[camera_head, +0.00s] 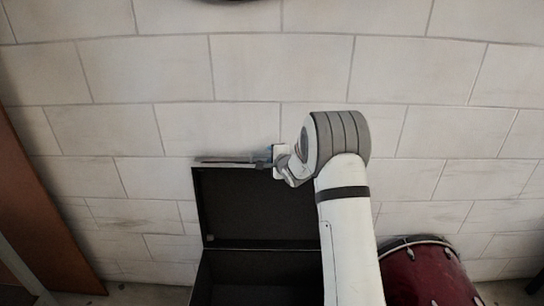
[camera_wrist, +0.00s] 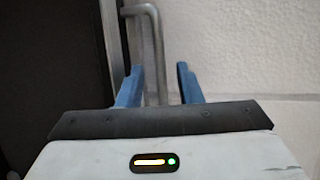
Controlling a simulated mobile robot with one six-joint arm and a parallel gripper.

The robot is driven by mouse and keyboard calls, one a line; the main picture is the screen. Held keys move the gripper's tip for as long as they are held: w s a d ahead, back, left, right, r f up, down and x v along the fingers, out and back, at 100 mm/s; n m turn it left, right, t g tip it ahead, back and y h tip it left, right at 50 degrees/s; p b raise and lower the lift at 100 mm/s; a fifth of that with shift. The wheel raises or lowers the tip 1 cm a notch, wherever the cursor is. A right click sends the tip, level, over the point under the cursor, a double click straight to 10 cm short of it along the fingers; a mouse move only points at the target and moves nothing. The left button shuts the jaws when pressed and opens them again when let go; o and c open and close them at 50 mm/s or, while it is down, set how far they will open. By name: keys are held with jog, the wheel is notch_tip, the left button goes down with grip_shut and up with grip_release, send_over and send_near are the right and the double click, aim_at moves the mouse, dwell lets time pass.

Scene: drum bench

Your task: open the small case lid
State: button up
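The small case stands open against the wall in the head view, its dark lid (camera_head: 255,205) raised about upright and its body (camera_head: 265,275) below. My gripper (camera_head: 268,157) is at the lid's top edge. In the wrist view my gripper (camera_wrist: 158,84) has its two blue fingers apart. A grey metal handle (camera_wrist: 153,45) runs down between them, closer to the left finger, with a gap to the right finger. The dark lid (camera_wrist: 55,60) fills the left of that view. My arm hides the right side of the case in the head view.
A white block wall (camera_head: 160,130) stands close behind the lid. A dark red drum (camera_head: 425,275) is at the lower right, beside my arm. A brown panel (camera_head: 35,200) stands at the far left. Some floor shows between the panel and the case.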

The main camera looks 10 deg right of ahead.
jog(key=shift+c, duration=0.4)
grip_shut()
